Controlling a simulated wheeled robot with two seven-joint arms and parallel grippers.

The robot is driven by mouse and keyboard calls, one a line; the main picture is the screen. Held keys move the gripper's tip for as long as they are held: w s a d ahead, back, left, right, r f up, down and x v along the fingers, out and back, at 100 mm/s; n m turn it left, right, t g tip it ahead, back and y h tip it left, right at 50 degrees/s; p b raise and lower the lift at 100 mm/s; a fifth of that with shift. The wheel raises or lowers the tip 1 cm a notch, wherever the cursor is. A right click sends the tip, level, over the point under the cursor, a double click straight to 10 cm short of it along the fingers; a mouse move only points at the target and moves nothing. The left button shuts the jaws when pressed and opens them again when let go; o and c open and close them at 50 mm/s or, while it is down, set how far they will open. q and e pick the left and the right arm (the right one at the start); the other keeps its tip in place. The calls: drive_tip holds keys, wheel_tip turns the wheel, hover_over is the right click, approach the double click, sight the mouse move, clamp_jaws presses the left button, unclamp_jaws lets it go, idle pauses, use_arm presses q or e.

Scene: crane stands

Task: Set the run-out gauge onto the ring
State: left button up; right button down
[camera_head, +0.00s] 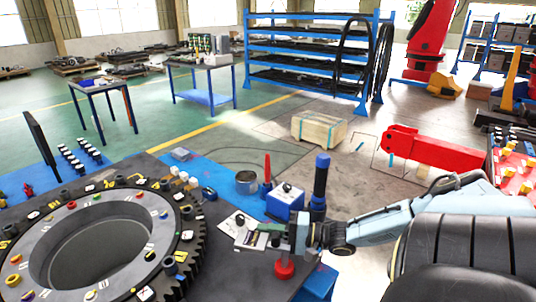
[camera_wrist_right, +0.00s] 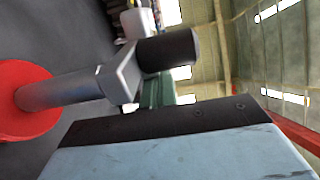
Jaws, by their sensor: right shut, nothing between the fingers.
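The run-out gauge (camera_head: 284,268) shows a round red base near the right front edge of the dark table; my right gripper partly hides its upper part. In the right wrist view the gauge (camera_wrist_right: 62,92) has a red disc, a grey post, a grey block and a black cylinder. The large toothed ring (camera_head: 75,225) lies to the left, with a wide central opening and small coloured parts on its face. My right gripper (camera_head: 298,236) is shut and empty, close beside the gauge; whether they touch I cannot tell. My left gripper is out of view.
White cards (camera_head: 243,225) lie between ring and gripper. Several small black-and-white pieces (camera_head: 80,155) stand behind the ring.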

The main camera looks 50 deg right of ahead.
idle(0.9)
drive_tip(key=s+d, duration=0.6)
drive_tip(key=d, duration=0.4)
drive_tip(key=shift+a, duration=0.1)
idle(0.5)
